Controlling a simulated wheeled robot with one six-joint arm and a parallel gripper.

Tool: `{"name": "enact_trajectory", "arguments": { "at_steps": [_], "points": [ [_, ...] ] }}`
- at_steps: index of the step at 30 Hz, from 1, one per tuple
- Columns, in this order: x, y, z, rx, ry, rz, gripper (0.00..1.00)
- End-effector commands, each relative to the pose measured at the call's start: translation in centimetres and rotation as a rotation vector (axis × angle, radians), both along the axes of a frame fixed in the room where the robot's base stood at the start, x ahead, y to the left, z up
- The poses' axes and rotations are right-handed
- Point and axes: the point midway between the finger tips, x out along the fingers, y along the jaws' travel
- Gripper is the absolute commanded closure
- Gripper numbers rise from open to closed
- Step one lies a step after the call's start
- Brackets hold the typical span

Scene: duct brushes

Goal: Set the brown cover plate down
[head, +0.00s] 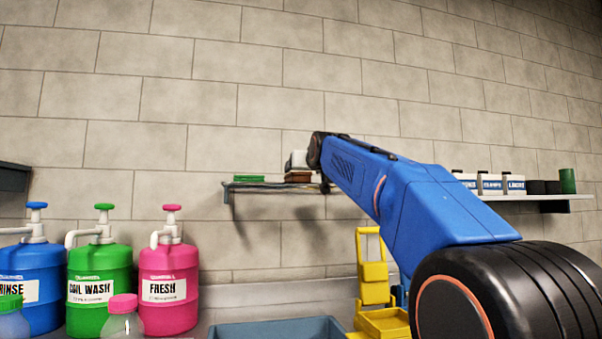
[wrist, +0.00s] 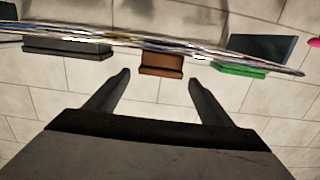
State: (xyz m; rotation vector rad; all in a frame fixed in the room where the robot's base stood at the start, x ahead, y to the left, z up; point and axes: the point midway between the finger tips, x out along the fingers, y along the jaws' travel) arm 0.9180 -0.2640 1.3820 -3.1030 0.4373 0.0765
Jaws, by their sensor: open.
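The brown cover plate (wrist: 162,64) rests on a thin wall shelf, between a green plate and a dark plate. It also shows in the head view (head: 299,177), low on the shelf near the end of my arm. My gripper (wrist: 159,77) is open, with its two dark fingers spread apart. The brown plate lies just beyond the fingertips, roughly centred between them, and nothing is visibly held. In the head view my arm hides most of the gripper.
The green plate (head: 249,178) sits at the left of the shelf (head: 270,187); the dark plate (wrist: 66,48) is on the brown plate's other side. Blue, green and pink pump bottles (head: 168,290) stand at lower left. A second shelf (head: 540,197) holds containers. A blue-grey bin (head: 280,328) is below.

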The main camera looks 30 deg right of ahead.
Motion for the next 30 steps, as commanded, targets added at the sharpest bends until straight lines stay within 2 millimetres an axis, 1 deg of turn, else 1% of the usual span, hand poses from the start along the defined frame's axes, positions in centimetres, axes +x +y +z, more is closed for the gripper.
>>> {"name": "enact_trajectory", "arguments": {
  "at_steps": [1, 3, 7, 24, 26, 28, 29, 30],
  "points": [
    [-0.6, 0.2, 0.1, 0.000, -0.001, 0.000, 0.25],
    [-1.1, 0.3, 0.1, 0.000, 0.000, 0.000, 0.25],
    [-1.7, 0.5, 0.0, 0.000, 0.000, 0.000, 0.25],
    [-1.8, 0.5, 0.0, 0.000, 0.001, 0.000, 0.25],
    [-2.0, 0.7, -0.2, 0.002, 0.006, 0.003, 0.25],
    [-2.6, 1.3, -1.0, 0.007, 0.020, 0.009, 0.25],
    [-3.0, 1.6, -1.5, 0.011, 0.029, 0.013, 0.25],
    [-3.6, 2.2, -2.4, 0.017, 0.047, 0.021, 0.25]
  ]
}}
